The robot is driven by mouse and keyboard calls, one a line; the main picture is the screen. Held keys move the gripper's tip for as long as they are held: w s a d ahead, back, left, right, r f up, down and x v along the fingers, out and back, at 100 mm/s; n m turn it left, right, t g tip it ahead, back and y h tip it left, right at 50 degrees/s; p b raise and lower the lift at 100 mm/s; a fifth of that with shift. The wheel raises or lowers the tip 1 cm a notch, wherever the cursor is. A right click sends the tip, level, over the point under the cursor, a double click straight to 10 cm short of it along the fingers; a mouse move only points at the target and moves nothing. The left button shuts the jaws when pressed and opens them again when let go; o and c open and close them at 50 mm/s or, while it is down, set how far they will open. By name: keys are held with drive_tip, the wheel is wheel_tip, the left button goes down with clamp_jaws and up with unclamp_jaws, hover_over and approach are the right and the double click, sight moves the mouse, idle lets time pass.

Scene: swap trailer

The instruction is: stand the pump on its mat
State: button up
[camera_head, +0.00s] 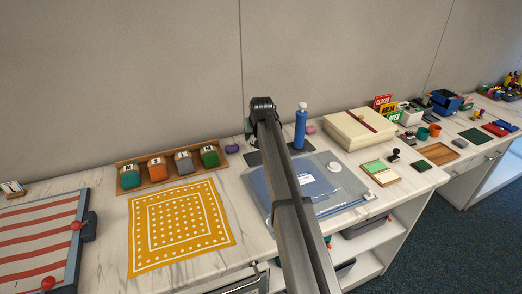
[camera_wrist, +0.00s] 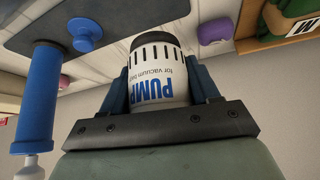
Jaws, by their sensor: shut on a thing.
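My gripper (camera_wrist: 157,80) is shut on the white pump (camera_wrist: 158,78), lettered "PUMP for vacuum bags", with a dark slotted end. The wrist view is upside down, so the pump looks about upright with its dark end down. That end overlaps the edge of the dark grey mat (camera_wrist: 140,14) in the picture; I cannot tell whether they touch. The mat also shows beside my arm in the head view (camera_head: 252,159). The pump and my fingers are hidden behind my arm there.
A blue hand pump (camera_head: 300,130) with a white handle stands upright at the mat's right part, close beside. A blue knob (camera_wrist: 85,36) is by it. A purple object (camera_head: 232,148) and a wooden tray of canisters (camera_head: 168,184) lie left; a cream box (camera_head: 358,130) stands right.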

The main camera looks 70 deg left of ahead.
drive_tip(key=shift+f, duration=3.4)
drive_tip(key=shift+f, duration=0.15)
drive_tip(key=o, duration=1.3)
drive_tip(key=shift+o, duration=0.2)
drive_tip(key=v, duration=1.2)
drive_tip(key=shift+d, duration=0.1)
